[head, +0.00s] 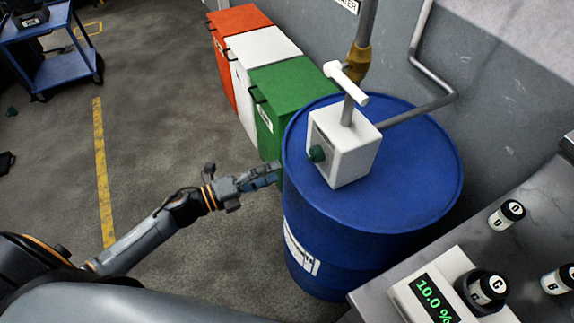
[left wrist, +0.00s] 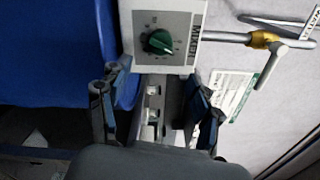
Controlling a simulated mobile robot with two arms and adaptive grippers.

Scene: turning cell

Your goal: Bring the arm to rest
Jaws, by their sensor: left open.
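My left arm comes in from the left in the head view. My left gripper (head: 262,178) is at the left side of the blue drum (head: 400,180), below the lid's rim in the picture. In the left wrist view my left gripper (left wrist: 160,95) has its two fingers spread apart, with nothing between them. The white control box (head: 345,147) stands on the drum lid. Its green knob (head: 317,153) also shows in the left wrist view (left wrist: 158,41), ahead of the fingers and apart from them. My right gripper is in neither view.
Green (head: 292,92), white (head: 262,46) and red (head: 238,19) bins stand along the wall behind the drum. A pipe (head: 362,45) rises by the box. A counter at lower right holds a display (head: 432,300) reading 10.0 % and lettered bottles (head: 507,214). Floor at left is mostly clear.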

